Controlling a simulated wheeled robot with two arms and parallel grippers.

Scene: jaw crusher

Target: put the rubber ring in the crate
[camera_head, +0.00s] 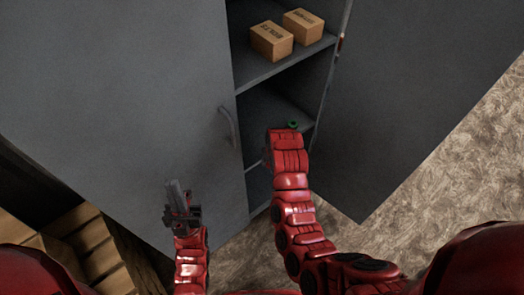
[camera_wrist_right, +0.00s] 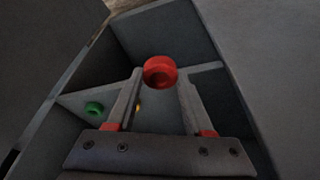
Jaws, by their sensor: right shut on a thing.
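A red ring-shaped piece (camera_wrist_right: 160,72) sits between the fingertips of my right gripper (camera_wrist_right: 160,78) in the right wrist view, and the fingers are shut on it. It is inside the cabinet. In the head view my right arm reaches into the cabinet, and its own wrist hides the fingers and the red ring. My left gripper (camera_head: 179,194) is in front of the cabinet's left door; I cannot tell whether its fingers are apart. Wooden, crate-like slatted forms (camera_head: 85,230) show at the lower left, partly hidden; I cannot tell which is the crate.
The grey cabinet has a left door (camera_head: 120,90) and a right door (camera_head: 420,80) standing open. Two cardboard boxes (camera_head: 272,41) (camera_head: 302,26) lie on the upper shelf. A small green ring (camera_wrist_right: 94,108) lies beside my right gripper, also visible in the head view (camera_head: 293,125).

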